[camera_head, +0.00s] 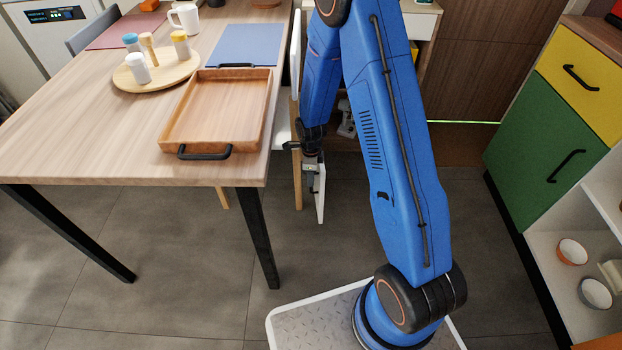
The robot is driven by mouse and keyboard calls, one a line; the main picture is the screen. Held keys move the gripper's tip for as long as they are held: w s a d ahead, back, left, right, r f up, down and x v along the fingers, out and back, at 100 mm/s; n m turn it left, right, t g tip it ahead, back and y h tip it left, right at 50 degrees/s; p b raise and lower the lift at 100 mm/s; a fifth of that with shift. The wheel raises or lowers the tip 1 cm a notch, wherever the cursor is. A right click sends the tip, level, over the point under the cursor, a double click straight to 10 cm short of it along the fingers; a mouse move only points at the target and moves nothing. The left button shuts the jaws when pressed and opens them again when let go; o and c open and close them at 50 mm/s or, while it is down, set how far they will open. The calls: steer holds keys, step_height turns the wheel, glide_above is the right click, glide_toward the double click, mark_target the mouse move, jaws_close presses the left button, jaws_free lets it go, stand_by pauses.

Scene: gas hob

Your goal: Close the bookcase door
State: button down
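Behind my arm is a low cabinet with a white top part (421,22), seemingly the bookcase. Its dark open inside (345,120) shows a small grey-white object. My blue arm hides much of its front.
A wooden table (105,145) at left bears a tray (220,108), a round board with shakers, a mug and placemats. A chair's wooden leg (297,165) stands between table and panel. A green and yellow cabinet (545,130) stands at right. Floor (470,220) right of my arm is clear.

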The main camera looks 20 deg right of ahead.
steer(key=shift+s, duration=0.1)
steer(key=shift+s+d, duration=0.15)
steer(key=shift+d, duration=0.4)
steer(key=w+d+n, duration=0.2)
steer(key=d+n, duration=0.6)
steer(key=d, duration=2.3)
steer(key=w+d+n, duration=0.7)
steer(key=w+d, duration=1.3)
steer(key=d, duration=0.2)
steer(key=shift+w+d, duration=0.1)
